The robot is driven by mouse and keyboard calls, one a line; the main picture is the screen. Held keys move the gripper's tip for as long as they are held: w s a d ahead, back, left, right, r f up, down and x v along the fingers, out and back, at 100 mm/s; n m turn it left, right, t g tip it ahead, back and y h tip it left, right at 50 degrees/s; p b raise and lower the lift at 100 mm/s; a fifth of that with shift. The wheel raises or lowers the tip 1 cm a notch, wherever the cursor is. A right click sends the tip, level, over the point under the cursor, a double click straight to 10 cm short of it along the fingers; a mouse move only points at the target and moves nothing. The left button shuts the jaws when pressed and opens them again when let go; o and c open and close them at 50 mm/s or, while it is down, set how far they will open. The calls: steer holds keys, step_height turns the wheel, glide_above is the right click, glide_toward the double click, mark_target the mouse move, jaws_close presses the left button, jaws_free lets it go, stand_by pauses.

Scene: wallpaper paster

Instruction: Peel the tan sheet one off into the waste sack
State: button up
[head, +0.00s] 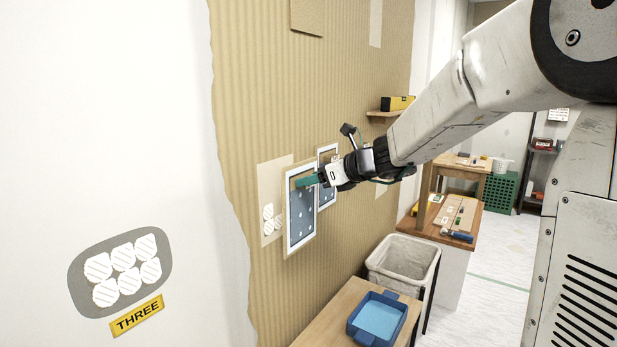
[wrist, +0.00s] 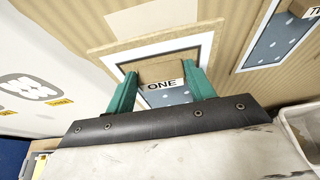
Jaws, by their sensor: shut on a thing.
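Sheet one (head: 301,225) is a blue dotted panel with a white border and a tan edge. Its tan tab, lettered "ONE", shows in the wrist view (wrist: 161,73). My gripper (head: 306,181) has its teal fingers shut on this tab, one on each side; it also shows in the wrist view (wrist: 160,88). The sheet hangs upright and seems to stand out from the wall, with a pale patch (head: 267,180) and white pads (head: 268,218) showing behind its left side. The waste sack (head: 403,252) is a cream open bag in a dark frame, below and right of my gripper.
A similar sheet (head: 330,157) hangs close to the right, its tab partly lettered in the wrist view. A wooden table (head: 336,318) with a blue tray (head: 366,334) stands below. A shelf (head: 383,113) juts out above right. A workbench (head: 433,222) stands beyond the sack.

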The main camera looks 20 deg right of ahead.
steer(key=s+d, duration=0.1)
steer(key=s, duration=0.1)
steer(key=s+d, duration=0.1)
steer(key=shift+s+d, duration=0.2)
steer(key=shift+s, duration=0.15)
stand_by(0.7)
steer(key=m+t+h, duration=0.1)
steer(key=m+h, duration=0.2)
glide_toward(311, 216)
steer(key=x, duration=0.5)
steer(key=shift+w+a+f, duration=0.1)
steer(key=shift+w, duration=0.05)
steer(key=a+f, duration=0.4)
steer(key=f, duration=0.7)
steer(key=shift+s+t, duration=0.2)
steer(key=shift+t, duration=0.1)
